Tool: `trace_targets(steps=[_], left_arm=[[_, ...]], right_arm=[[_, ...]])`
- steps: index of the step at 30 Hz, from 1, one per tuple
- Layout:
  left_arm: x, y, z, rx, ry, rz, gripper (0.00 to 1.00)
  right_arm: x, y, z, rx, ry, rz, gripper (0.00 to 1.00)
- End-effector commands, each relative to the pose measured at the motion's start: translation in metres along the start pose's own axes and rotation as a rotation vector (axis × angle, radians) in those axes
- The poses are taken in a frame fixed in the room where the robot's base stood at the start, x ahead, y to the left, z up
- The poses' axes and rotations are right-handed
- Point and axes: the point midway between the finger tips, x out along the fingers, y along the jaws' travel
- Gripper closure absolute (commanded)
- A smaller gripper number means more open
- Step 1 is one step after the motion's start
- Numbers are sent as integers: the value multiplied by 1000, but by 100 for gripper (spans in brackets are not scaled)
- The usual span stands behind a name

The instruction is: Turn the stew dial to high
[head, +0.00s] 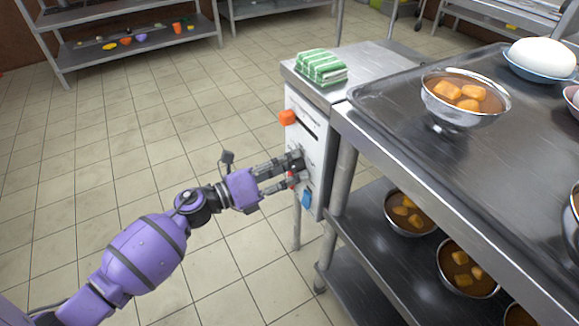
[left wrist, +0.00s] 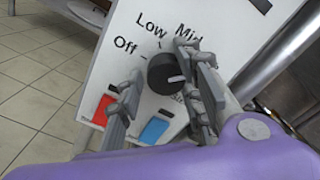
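The black round stew dial (left wrist: 164,74) is on a white panel with the labels Off, Low and Mid around it. Its white pointer mark points right, past Mid. The label there is hidden behind a finger. My left gripper (left wrist: 162,62) has its fingers apart, one on each side of the dial, and the right finger overlaps the dial's right edge in the left wrist view. A small gap shows on the left side; contact on the right cannot be told. In the head view my left gripper (head: 298,169) is at the panel's face. My right gripper is not in view.
A red switch (left wrist: 103,108) and a blue switch (left wrist: 155,130) are below the dial. An orange knob (head: 287,117) is higher on the panel. A green striped cloth (head: 321,68) lies on top. A steel table (head: 400,132) with bowls stands to the right. The floor to the left is clear.

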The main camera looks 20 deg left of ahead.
Motion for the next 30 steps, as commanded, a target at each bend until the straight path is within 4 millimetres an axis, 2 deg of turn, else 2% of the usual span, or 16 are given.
trace_targets(steps=[1,13,17,20,30], left_arm=[[-2,4,-4,-2,6,8,59],[-1,0,-2,-4,4,0,58],[-8,1,-2,-4,3,1,58],[-22,1,-2,-5,3,1,58],[-93,1,-2,-5,4,3,58]], right_arm=[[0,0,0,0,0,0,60],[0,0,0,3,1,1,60],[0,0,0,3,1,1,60],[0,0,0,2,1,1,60],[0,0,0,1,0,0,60]])
